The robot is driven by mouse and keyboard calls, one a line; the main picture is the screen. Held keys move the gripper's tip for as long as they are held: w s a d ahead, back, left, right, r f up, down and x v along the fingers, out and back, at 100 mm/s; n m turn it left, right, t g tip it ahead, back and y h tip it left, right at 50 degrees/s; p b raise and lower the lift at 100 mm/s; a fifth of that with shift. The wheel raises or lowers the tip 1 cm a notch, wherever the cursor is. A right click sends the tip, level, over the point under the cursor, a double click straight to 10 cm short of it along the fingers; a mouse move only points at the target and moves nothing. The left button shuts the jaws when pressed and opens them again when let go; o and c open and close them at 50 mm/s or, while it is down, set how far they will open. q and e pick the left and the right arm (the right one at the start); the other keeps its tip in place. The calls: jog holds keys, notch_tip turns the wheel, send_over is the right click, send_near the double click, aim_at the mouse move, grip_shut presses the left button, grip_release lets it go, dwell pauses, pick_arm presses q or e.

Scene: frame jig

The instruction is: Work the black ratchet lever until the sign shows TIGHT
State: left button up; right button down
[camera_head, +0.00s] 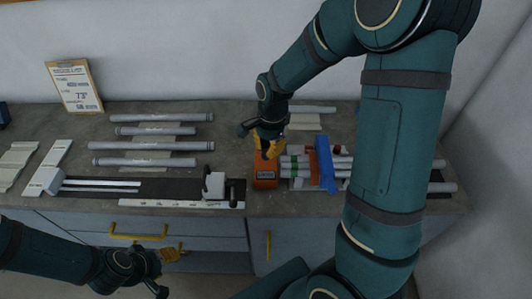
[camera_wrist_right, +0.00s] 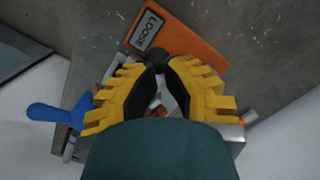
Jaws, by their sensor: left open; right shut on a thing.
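The orange ratchet base (camera_head: 265,173) stands on the worktop at the middle. In the right wrist view its top (camera_wrist_right: 190,38) carries a sign (camera_wrist_right: 147,28) reading LOOSE. My right gripper (camera_head: 268,150) is over the far side of this base, with its yellow fingers (camera_wrist_right: 155,68) closed around the black lever (camera_wrist_right: 154,54). Only the lever's rounded dark end shows between the fingertips; the rest is hidden. My left gripper (camera_head: 172,255) is low in front of the drawers, away from the ratchet, open and empty.
A blue clamp (camera_head: 326,165) and bundled tubes stand right of the base, partly behind my right arm. A dark rail with a grey block (camera_head: 216,186) lies left. Several pale tubes (camera_head: 150,146) lie behind it. A clipboard (camera_head: 74,86) leans at the back wall.

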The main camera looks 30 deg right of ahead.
notch_tip(320, 180, down, 4)
jog(key=shift+w+d+r+b, duration=0.1)
jog(key=shift+w+b, duration=0.05)
jog(key=shift+b, duration=1)
jog(key=shift+d+r, duration=0.2)
jog(key=shift+r, duration=0.1)
jog(key=shift+w+d+r+p, duration=0.1)
jog(key=shift+d+r+p, duration=0.1)
jog(key=shift+d+p, duration=0.25)
jog(key=shift+w+d+r+p, duration=0.1)
jog(key=shift+d+r+p, duration=0.1)
jog(key=shift+d, duration=0.65)
jog(key=shift+r, duration=0.1)
notch_tip(320, 180, up, 12)
jog(key=d, duration=0.1)
jog(key=shift+w, duration=0.15)
jog(key=c, duration=1.7)
grip_release()
